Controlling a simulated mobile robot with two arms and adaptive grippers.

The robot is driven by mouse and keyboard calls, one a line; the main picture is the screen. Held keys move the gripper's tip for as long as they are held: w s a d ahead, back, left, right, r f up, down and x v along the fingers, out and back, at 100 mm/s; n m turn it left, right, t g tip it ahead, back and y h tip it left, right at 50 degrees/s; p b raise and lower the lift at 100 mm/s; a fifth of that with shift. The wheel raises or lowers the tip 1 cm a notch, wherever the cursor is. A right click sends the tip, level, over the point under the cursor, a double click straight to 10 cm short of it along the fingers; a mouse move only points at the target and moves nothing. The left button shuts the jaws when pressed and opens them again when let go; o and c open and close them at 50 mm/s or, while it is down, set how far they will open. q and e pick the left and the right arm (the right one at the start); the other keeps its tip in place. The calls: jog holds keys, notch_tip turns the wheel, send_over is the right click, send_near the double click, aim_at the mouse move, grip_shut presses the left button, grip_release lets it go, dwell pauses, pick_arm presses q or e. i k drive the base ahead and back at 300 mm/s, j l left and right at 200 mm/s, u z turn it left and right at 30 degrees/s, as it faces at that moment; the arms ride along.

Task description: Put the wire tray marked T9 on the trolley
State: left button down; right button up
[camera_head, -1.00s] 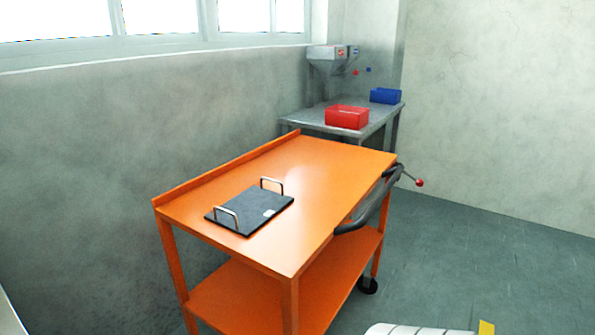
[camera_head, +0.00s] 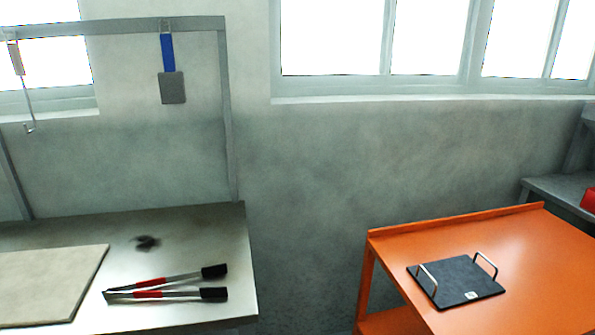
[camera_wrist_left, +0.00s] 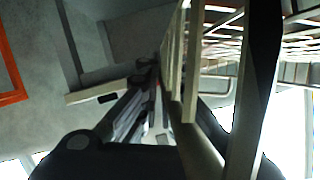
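The orange trolley (camera_head: 535,235) stands at the right in the head view, partly cut off by the picture edge. In the left wrist view, a wire tray (camera_wrist_left: 218,42) of pale bars fills the upper right, very close to the camera. My left gripper (camera_wrist_left: 158,85) appears shut on its near side, though the bars partly hide the contact. No T9 mark is readable on it. An orange edge (camera_wrist_left: 12,75) shows at the left of the wrist view. Neither gripper shows in the head view, and the right gripper is in no view.
A dark plate (camera_head: 455,282) with two wire handles lies on the trolley's top; bare top lies beyond it. At left, a metal table (camera_head: 215,240) holds red-handled tongs (camera_head: 165,285) and a beige board (camera_head: 45,285). A blue-handled scraper (camera_head: 170,75) hangs above.

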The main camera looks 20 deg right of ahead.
aim_at(550, 255)
jog(key=k+l+u, duration=0.15)
jog(key=l+u, duration=0.25)
jog(key=k+l+u, duration=0.15)
jog(key=u, duration=0.25)
jog(key=k+l+u, duration=0.2)
jog(key=u, duration=0.25)
jog(key=k+l+u, duration=0.1)
jog(key=u, duration=0.3)
jog(key=k+l+u, duration=0.25)
jog(key=k+u, duration=0.75)
jog(key=k, duration=0.15)
jog(key=k+z, duration=0.35)
jog(key=z, duration=0.15)
jog(key=k+l+z, duration=0.25)
jog(key=z, duration=0.2)
jog(key=k+l+z, duration=0.3)
jog(key=z, duration=0.2)
jog(key=k, duration=0.1)
